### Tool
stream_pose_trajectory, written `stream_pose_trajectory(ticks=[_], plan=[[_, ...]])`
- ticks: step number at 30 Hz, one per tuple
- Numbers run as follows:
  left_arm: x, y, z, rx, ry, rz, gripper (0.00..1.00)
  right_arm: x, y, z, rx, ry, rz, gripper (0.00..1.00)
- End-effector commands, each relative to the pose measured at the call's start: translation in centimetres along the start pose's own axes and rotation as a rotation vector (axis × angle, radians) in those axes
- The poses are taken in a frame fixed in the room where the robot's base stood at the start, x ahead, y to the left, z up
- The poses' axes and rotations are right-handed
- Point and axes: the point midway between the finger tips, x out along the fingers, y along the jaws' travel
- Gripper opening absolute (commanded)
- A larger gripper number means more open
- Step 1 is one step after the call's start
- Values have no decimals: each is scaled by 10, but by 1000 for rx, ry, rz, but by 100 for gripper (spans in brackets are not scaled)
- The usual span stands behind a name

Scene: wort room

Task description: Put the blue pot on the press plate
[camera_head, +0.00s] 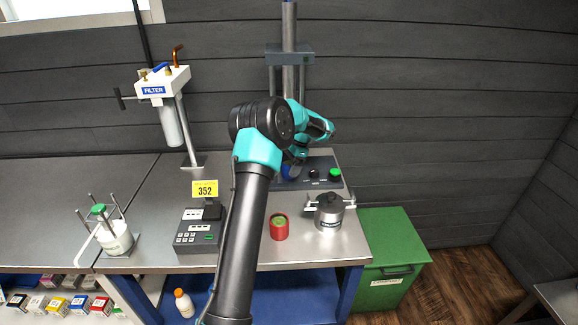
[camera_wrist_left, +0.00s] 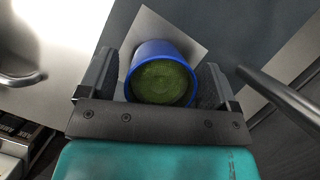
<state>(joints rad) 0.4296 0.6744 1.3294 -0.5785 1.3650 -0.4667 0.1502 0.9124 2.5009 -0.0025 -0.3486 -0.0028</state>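The blue pot (camera_wrist_left: 136,61) with green contents is between the fingers of my left gripper (camera_wrist_left: 160,72) in the left wrist view. A narrow gap seems to show beside each finger, so the gripper looks open around the pot. The pot appears over the pale square press plate (camera_wrist_left: 150,22), but I cannot tell whether it fully rests there. In the head view a bit of the blue pot (camera_head: 291,171) shows below my left gripper (camera_head: 296,165), at the press base (camera_head: 318,176). My arm hides most of it. My right gripper is not in view.
The press column (camera_head: 289,70) rises behind. A red pot (camera_head: 279,228) and a grey metal vessel (camera_head: 329,211) stand on the front of the bench. A keypad device (camera_head: 197,235), filter stand (camera_head: 172,115) and white vessel (camera_head: 115,238) are to the left. A green bin (camera_head: 385,270) stands right.

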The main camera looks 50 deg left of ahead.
Motion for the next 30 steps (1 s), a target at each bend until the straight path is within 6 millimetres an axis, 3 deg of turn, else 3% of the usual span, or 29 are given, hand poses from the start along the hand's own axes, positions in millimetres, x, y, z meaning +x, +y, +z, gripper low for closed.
stream_pose_trajectory(ticks=[11,24,30], plan=[[-6,0,1,0,1,-1,84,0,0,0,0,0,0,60],[-66,0,1,0,2,-2,84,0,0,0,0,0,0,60],[-78,0,1,0,1,0,84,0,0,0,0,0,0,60]])
